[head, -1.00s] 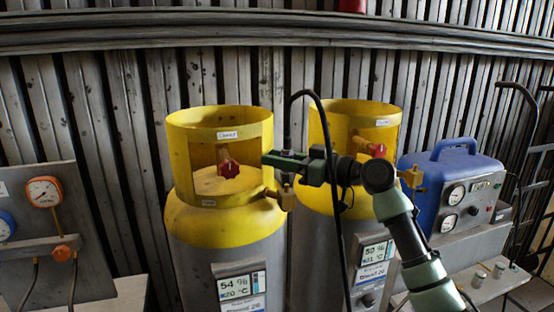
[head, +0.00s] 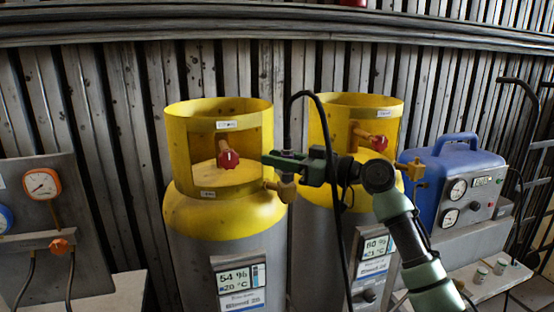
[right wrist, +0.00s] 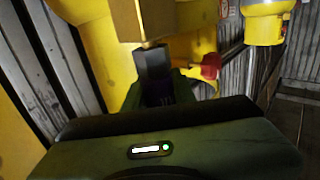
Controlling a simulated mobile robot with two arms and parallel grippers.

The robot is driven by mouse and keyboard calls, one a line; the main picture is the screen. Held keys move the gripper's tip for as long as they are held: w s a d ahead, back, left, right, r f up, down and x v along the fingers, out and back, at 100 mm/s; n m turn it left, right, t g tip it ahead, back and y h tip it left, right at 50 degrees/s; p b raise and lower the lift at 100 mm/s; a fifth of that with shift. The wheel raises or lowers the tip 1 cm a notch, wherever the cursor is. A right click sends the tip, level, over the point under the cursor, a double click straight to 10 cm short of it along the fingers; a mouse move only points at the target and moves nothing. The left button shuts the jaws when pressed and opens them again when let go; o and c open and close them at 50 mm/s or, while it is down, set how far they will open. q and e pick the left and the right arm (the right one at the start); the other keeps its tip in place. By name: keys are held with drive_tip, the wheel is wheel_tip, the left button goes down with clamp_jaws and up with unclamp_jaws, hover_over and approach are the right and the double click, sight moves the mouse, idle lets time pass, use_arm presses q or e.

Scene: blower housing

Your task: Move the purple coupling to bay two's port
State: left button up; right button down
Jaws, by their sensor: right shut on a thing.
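My right gripper (head: 284,160) is shut on a dark coupling (head: 287,154) with a black hose looping up from it. In the right wrist view the coupling (right wrist: 154,70) looks mostly black, with a faint purple tint low down. A brass port (head: 284,188) on the left yellow-topped cylinder (head: 225,225) lies just below the gripper. In the wrist view the brass block (right wrist: 140,20) overlaps the coupling's end; I cannot tell whether they touch. The right cylinder's brass port (head: 415,171) is to the right, past my arm. My left gripper is not in view.
A red valve knob (head: 228,159) sits in the left cylinder's collar, another (head: 379,143) in the right one's. A blue machine (head: 455,185) with gauges stands at right, a gauge panel (head: 45,215) at left. The hose (head: 345,250) hangs between the cylinders and my arm.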

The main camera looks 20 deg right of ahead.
drive_tip(key=shift+f, duration=0.25)
drive_tip(key=c, duration=1.1)
unclamp_jaws()
drive_tip(key=shift+s+d+f+b, duration=0.15)
drive_tip(key=shift+s+d+b, duration=0.1)
drive_tip(key=shift+b, duration=0.15)
drive_tip(key=b+v, duration=0.2)
drive_tip(key=v, duration=0.5)
drive_tip(key=shift+s+b, duration=0.1)
drive_tip(key=shift+b, duration=0.2)
